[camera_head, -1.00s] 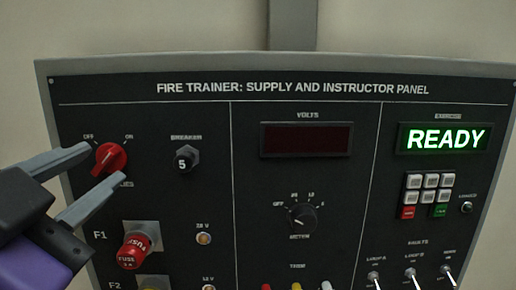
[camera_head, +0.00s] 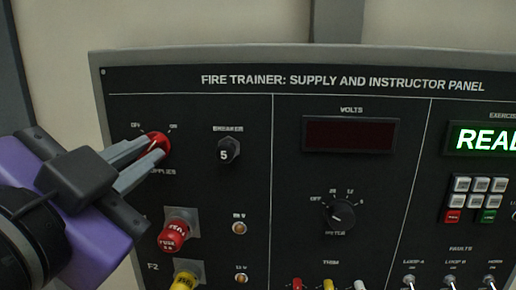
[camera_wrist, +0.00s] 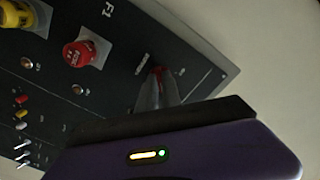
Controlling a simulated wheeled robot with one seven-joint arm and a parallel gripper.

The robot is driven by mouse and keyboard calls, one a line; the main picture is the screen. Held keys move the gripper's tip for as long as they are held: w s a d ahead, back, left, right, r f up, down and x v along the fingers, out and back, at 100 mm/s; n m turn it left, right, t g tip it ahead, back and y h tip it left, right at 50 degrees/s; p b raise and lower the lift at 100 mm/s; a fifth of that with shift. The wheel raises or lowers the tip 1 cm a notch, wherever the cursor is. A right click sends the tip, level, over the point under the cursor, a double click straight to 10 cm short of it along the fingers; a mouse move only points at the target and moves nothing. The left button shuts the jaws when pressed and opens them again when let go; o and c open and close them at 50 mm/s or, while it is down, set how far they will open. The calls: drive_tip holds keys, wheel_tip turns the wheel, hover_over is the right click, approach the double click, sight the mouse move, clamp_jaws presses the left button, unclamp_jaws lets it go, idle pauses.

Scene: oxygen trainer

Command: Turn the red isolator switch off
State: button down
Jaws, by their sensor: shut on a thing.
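The red isolator switch (camera_head: 158,143) is a round red knob at the panel's upper left, between the OFF and ON marks. The white line on it points up and right, toward ON. My gripper (camera_head: 150,150) is shut on the knob, with its two grey fingers on either side. In the wrist view the red switch (camera_wrist: 158,72) shows only partly between the fingertips. The fingers hide much of the knob.
The black BREAKER knob (camera_head: 229,150) is just right of the switch. The red fuse holder (camera_head: 172,236) and the yellow fuse holder (camera_head: 185,282) stick out below. The meter knob (camera_head: 341,213) and lit display (camera_head: 484,138) are farther right.

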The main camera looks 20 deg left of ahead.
drive_tip(key=n+p, duration=0.4)
drive_tip(key=n, duration=0.4)
drive_tip(key=shift+d+r+n, duration=0.1)
drive_tip(key=shift+n, duration=0.3)
drive_tip(key=n+p, duration=0.8)
drive_tip(key=shift+n, duration=0.3)
drive_tip(key=shift+n+p, duration=0.3)
drive_tip(key=c, duration=1.5)
unclamp_jaws()
